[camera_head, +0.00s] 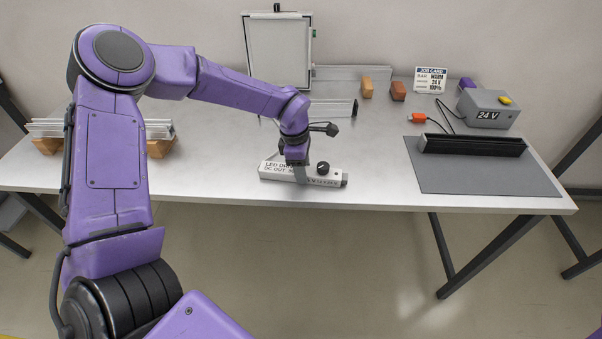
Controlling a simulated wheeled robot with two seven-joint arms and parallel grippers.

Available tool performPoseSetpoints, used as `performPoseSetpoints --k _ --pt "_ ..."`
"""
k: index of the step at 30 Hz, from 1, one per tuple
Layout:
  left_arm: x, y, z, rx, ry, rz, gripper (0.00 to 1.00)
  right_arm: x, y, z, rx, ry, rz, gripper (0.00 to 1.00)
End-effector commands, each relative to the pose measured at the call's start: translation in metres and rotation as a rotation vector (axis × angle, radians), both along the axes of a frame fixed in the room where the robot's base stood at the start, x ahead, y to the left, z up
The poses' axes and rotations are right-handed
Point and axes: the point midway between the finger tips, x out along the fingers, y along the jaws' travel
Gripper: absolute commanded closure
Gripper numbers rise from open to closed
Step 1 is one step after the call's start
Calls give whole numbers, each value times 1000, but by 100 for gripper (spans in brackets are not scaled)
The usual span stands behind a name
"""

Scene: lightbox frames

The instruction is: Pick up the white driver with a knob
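The white driver (273,170) is a long white box with black lettering and a round black knob (323,168) near its right end. It lies near the front edge of the table, left to right. My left gripper (299,170) points down over the middle of the driver, left of the knob. A grey finger shows against the driver's front face and covers part of the lettering. The far finger is mostly hidden, so I cannot tell whether the grip is closed on the driver. My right gripper is not in view.
A framed white panel (277,48) stands at the back. Behind my gripper lies a metal rail (338,107). At right are a grey mat (480,177) with a black bar (472,145), a grey 24 V box (488,108), an orange connector (417,117) and a job card (430,80).

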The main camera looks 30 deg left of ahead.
Motion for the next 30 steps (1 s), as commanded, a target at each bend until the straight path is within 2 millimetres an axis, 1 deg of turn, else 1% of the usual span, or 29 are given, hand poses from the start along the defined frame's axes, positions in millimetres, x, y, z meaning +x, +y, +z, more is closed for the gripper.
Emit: performPoseSetpoints --k 8,11,14,17,23,28,30 --pt "0 0 1 0 -1 0 95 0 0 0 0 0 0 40" --pt "1 0 4 -1 -3 -1 95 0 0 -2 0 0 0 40" --pt "1 0 14 -2 -5 2 95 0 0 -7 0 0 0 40" --pt "-1 -1 35 -4 -9 0 95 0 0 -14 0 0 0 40" --pt "-42 -24 89 -3 -10 -3 95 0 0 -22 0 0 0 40" --pt "-87 -47 110 -2 -7 -5 95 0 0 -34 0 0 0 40" --pt "-101 -55 119 -4 -3 -5 95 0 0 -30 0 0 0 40"
